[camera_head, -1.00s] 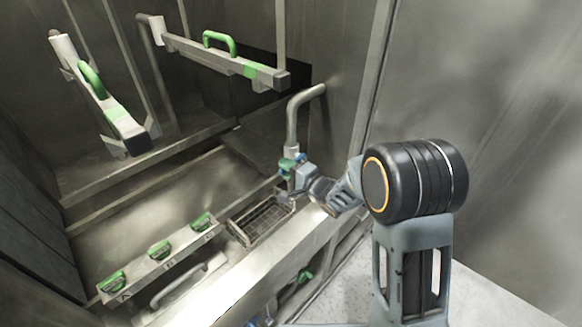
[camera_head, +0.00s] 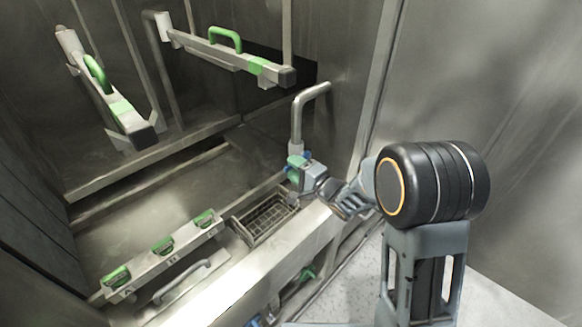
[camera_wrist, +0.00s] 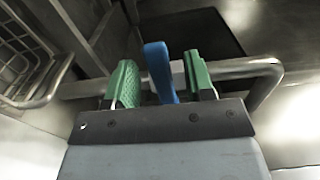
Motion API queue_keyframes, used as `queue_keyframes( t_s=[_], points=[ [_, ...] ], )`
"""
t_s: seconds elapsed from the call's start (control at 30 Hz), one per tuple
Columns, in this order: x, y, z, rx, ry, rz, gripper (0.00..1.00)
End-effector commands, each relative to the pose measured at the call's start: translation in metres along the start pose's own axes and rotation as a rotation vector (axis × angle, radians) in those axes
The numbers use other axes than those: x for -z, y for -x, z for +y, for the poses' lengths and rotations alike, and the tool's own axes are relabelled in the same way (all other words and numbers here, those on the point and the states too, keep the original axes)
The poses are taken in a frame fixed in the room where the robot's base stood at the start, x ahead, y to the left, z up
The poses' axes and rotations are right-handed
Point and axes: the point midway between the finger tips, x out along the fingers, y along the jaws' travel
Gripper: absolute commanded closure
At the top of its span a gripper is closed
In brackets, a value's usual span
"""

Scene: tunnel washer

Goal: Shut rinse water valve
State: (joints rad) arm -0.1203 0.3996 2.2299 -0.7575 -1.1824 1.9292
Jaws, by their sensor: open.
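The valve on the bent steel pipe (camera_head: 297,120) has a blue lever (camera_wrist: 160,70). In the wrist view the lever stands between the two green fingers of my gripper (camera_wrist: 162,78). The fingers are open, with a gap to the lever on each side. In the head view my gripper (camera_head: 296,166) is at the lower end of the pipe, and only a bit of blue (camera_head: 308,155) shows beside it. The valve body is mostly hidden behind my gripper.
A wire basket (camera_head: 262,222) sits just left of and below my gripper. A rail with several green clips (camera_head: 163,246) lies at lower left. Two bars with green handles (camera_head: 225,40) hang above. A steel wall (camera_head: 500,80) stands right.

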Motion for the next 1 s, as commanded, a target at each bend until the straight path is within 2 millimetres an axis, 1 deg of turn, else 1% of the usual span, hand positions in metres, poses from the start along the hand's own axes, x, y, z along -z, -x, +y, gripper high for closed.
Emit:
queue_keyframes(
  t_s=[0.03, 0.3, 0.5, 0.7, 0.8, 1.0],
  points=[
    [0.001, 0.01, 0.002, 0.001, 0.0, 0.004, 0.51],
    [0.001, 0.067, 0.002, 0.002, 0.0, 0.005, 0.51],
    [0.001, 0.099, 0.001, 0.002, 0.0, 0.005, 0.51],
    [0.0, 0.116, 0.001, 0.001, -0.002, 0.001, 0.51],
    [0.0, 0.119, 0.001, 0.001, -0.001, 0.001, 0.51],
    [0.0, 0.12, 0.0, 0.001, -0.001, 0.0, 0.51]
  ],
)
